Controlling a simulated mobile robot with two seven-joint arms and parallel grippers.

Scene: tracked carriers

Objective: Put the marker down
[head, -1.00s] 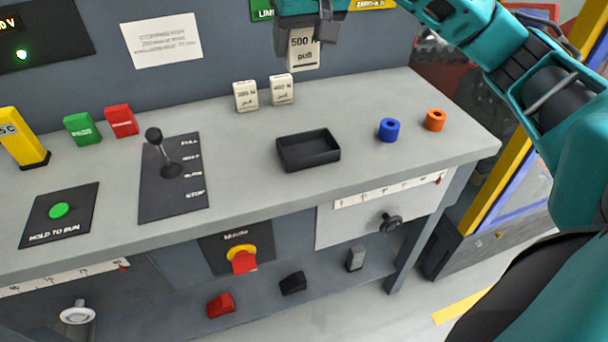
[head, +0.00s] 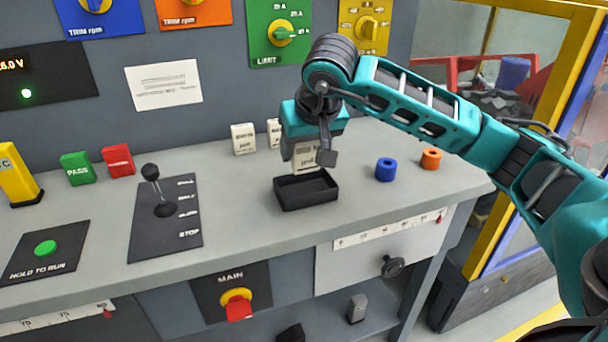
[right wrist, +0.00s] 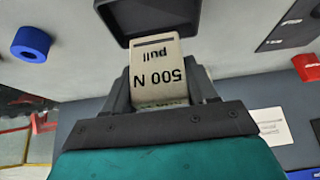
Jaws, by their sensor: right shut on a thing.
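The marker, a white block lettered "500 N pull", shows in the head view (head: 303,160) and upright between the fingers in the right wrist view (right wrist: 157,78). My right gripper (head: 312,153) is shut on it. It is just behind the black tray's (head: 307,197) back edge in the head view, partly covered by a finger. The tray also shows at the top of the right wrist view (right wrist: 150,38). I cannot tell whether the marker's base touches the bench. My left gripper is not in view.
Two similar white blocks (head: 243,138) (head: 274,131) stand left of my gripper. A blue ring (head: 386,170) and an orange ring (head: 431,159) lie to the right. A lever plate (head: 150,235) is left of the tray, with bare bench (head: 235,190) between.

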